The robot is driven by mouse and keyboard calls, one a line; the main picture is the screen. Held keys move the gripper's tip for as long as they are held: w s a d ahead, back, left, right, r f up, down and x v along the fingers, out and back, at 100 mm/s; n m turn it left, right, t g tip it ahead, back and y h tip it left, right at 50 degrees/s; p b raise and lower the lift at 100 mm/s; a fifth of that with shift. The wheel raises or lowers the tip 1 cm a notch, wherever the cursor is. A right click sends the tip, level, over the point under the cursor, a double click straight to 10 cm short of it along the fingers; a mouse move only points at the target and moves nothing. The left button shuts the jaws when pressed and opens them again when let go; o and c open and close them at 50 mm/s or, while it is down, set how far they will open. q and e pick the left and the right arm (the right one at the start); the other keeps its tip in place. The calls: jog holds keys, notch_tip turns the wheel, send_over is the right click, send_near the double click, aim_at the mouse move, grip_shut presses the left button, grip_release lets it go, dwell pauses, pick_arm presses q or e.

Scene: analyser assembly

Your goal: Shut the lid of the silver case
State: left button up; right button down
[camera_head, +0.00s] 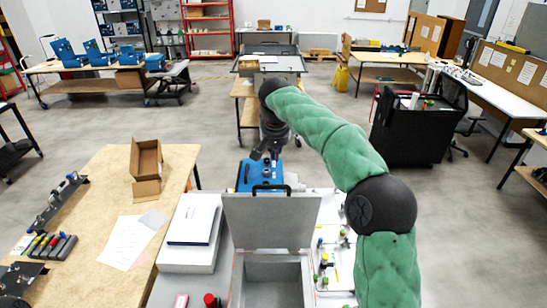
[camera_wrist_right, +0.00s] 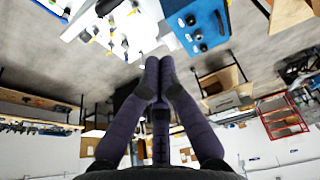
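The silver case (camera_head: 271,270) stands at the bottom middle of the head view. Its lid (camera_head: 270,222) is open and stands up at the back of the case. A black handle (camera_head: 270,188) shows at the lid's top edge. My right gripper (camera_head: 262,154) is beyond and above the lid, apart from it, at the end of my green right arm. In the right wrist view its two fingertips (camera_wrist_right: 160,65) lie together with nothing seen between them. My left gripper is not in view.
A blue unit (camera_head: 246,177) stands just behind the lid, below my right gripper. White boxes (camera_head: 193,222) lie left of the case. A white board with small fittings (camera_head: 335,243) lies right. A wooden table (camera_head: 105,190) with a cardboard box (camera_head: 146,160) stands at left.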

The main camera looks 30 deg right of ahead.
jog(key=f, duration=0.2)
jog(key=f+p, duration=0.1)
jog(key=f, duration=0.2)
jog(key=s+f+p, duration=0.1)
jog(key=f, duration=0.1)
jog(key=shift+s+a+f, duration=0.1)
jog(key=shift+a+f, duration=0.2)
jog(key=shift+f, duration=0.1)
dwell(0.3)
